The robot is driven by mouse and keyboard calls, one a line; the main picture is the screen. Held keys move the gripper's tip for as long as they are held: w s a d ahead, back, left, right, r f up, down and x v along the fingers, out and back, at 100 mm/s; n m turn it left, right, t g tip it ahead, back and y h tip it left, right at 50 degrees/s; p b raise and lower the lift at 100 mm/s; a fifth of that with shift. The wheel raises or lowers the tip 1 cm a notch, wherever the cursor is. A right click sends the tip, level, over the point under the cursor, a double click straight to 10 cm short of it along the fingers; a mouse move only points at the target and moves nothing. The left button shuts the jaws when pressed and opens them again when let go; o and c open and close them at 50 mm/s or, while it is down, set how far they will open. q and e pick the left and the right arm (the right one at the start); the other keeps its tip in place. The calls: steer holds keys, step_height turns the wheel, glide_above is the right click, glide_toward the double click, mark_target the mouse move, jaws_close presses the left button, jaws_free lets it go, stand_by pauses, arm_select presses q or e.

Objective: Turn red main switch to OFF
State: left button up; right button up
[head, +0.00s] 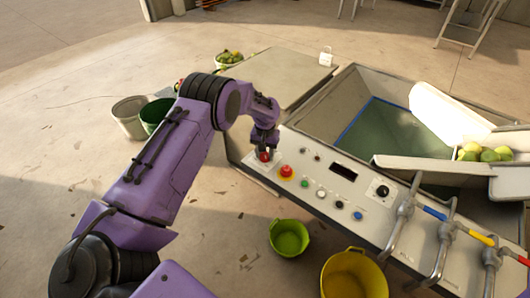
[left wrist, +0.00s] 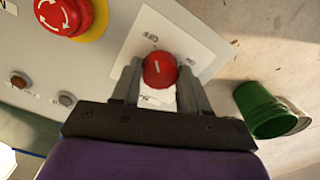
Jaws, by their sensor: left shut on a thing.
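The red main switch (head: 264,156) is a red knob at the left end of the grey control panel (head: 318,207). In the left wrist view the red knob (left wrist: 160,70) sits on a white label plate (left wrist: 190,40), with a pale line across its face. The label's words are too small to read surely. My left gripper (head: 264,146) is over the switch, with its fingers (left wrist: 158,82) on both sides of the knob, shut on it. My right gripper is not in view.
A red emergency button on a yellow ring (head: 286,171) is close to the right of the switch. Small buttons, a dark display (head: 343,172) and a black knob (head: 382,191) lie further right. Green (head: 289,238) and yellow (head: 353,275) buckets stand on the floor in front.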

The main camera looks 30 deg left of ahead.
mark_target(264, 155)
arm_select(q)
steer(key=shift+w+r, duration=0.15)
stand_by(0.3)
steer(key=o, duration=1.1)
steer(key=shift+c, duration=0.2)
step_height(264, 155, up, 10)
steer(key=b, duration=0.2)
steer(key=shift+r, duration=0.2)
steer(key=shift+a+f, duration=0.1)
